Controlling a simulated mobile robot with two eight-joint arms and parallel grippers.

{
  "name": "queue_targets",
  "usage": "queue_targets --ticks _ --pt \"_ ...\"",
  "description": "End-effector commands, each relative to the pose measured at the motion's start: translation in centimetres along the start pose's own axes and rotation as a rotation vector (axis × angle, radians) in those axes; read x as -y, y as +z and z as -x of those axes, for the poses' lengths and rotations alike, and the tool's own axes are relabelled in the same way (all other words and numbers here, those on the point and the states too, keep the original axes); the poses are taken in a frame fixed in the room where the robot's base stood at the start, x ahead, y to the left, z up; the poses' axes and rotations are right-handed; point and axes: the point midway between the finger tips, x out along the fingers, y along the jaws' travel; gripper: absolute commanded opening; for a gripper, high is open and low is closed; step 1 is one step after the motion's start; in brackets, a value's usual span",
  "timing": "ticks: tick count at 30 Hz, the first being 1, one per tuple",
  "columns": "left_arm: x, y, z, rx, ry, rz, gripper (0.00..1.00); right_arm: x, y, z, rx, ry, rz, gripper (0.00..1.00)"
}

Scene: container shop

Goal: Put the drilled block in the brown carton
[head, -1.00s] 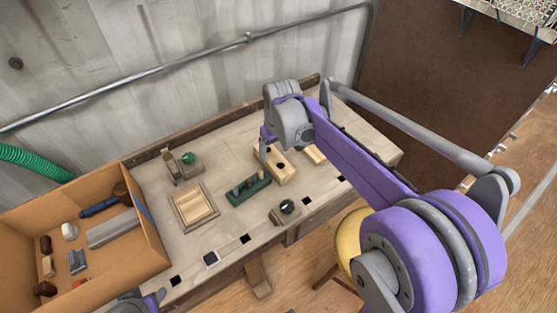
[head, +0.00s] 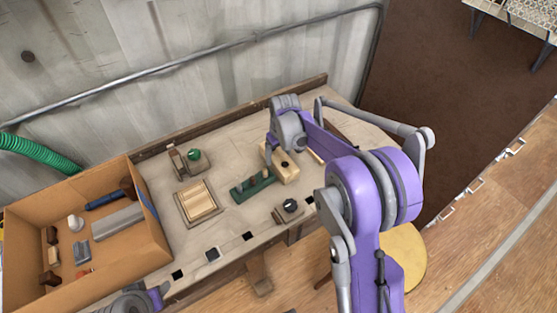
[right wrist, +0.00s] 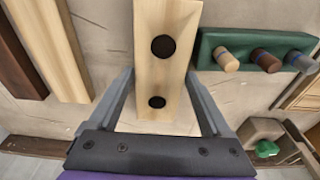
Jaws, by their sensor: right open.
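The drilled block (head: 287,172) is a pale wooden block with dark round holes, lying on the workbench. In the right wrist view the block (right wrist: 165,75) runs up between the two fingers, two holes showing. My right gripper (right wrist: 163,103) is open, its fingers on either side of the block's near end; I cannot tell how far above the bench they are. In the head view the right gripper (head: 268,152) is at the block's left end, partly hidden by the arm. The brown carton (head: 155,250) stands open at left with several items inside. Part of my left arm shows at the bottom edge.
A green peg holder (head: 240,192) with several pegs stands close left of the block. A wooden tray (head: 180,212), a vise-like piece with a green knob (head: 194,155) and a small block with a dark knob (head: 290,206) are also on the bench (head: 225,225).

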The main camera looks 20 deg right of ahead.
Motion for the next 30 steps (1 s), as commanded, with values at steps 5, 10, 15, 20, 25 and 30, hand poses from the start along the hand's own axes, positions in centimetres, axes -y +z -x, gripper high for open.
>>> queue_targets --ticks 5,10,15,20,25,30 --pt "0.0 0.0 0.0 0.000 0.000 0.000 0.50 0.0 0.1 -1.8 0.000 0.000 0.000 0.82" --pt "0.0 0.0 0.0 0.000 0.000 0.000 0.50 0.0 0.1 -1.9 0.000 0.000 0.000 0.82" --pt "0.0 0.0 0.0 0.000 0.000 0.000 0.50 0.0 0.1 -1.9 0.000 0.000 0.000 0.65" --pt "0.0 0.0 0.0 0.000 0.000 0.000 0.50 0.0 0.1 -1.9 0.000 0.000 -0.001 0.36" --pt "0.0 0.0 0.0 0.000 0.000 0.000 0.50 0.0 0.1 -1.9 0.000 0.000 -0.001 0.05" --pt "0.0 0.0 0.0 0.000 0.000 0.000 0.50 0.0 0.1 -1.8 0.000 0.000 -0.001 0.00"
